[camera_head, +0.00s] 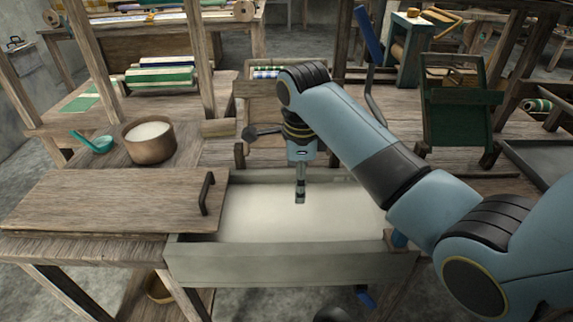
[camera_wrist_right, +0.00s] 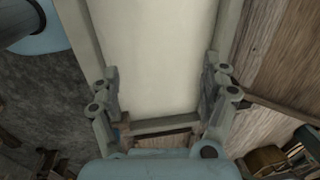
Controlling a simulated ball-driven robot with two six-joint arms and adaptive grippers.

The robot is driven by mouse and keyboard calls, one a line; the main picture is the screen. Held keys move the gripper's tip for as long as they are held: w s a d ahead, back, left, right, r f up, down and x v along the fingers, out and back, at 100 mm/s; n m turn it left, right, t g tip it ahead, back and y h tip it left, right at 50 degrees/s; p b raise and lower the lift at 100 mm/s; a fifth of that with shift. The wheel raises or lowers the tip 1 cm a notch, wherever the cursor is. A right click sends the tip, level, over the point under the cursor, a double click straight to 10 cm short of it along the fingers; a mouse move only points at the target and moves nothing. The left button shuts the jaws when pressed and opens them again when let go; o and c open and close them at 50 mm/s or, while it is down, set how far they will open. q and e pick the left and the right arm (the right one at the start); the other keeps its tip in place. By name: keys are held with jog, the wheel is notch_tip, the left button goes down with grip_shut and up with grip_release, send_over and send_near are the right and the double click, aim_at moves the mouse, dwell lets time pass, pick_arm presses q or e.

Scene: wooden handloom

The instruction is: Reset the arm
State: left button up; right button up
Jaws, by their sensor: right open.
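My right arm comes in from the right in the head view, and its gripper (camera_head: 300,196) points down over the grey rectangular trough (camera_head: 290,266). The trough holds a pale cream, smooth content (camera_head: 262,208). In the right wrist view my right gripper (camera_wrist_right: 162,88) has its two fingers spread wide apart with nothing between them. The pale content (camera_wrist_right: 155,55) and the trough's rim (camera_wrist_right: 228,38) lie beyond the fingers. Whether the fingertips touch the content cannot be told. My left gripper is not in view.
A wooden board (camera_head: 110,202) with a black handle (camera_head: 206,193) lies left of the trough. Loom posts (camera_head: 90,55) rise at the left. A green frame (camera_head: 456,110) stands at the right.

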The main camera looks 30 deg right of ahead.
jog(key=shift+r, duration=0.15)
jog(key=s+a+r+n+t, duration=0.1)
jog(key=s+r+n, duration=0.2)
jog(key=s+n, duration=0.95)
jog(key=s+a+r+n+t, duration=0.1)
jog(key=s+r+n, duration=0.2)
jog(key=s+n, duration=0.95)
notch_tip(320, 180, down, 30)
jog(key=d+g+b, duration=0.1)
jog(key=d+b, duration=0.1)
jog(key=b, duration=0.4)
jog(key=s+d+f+g+b, duration=0.1)
jog(key=s+f+b, duration=0.4)
jog(key=s+f, duration=1.5)
notch_tip(320, 180, down, 4)
jog(key=shift+s+r, duration=0.1)
jog(key=shift+s, duration=0.05)
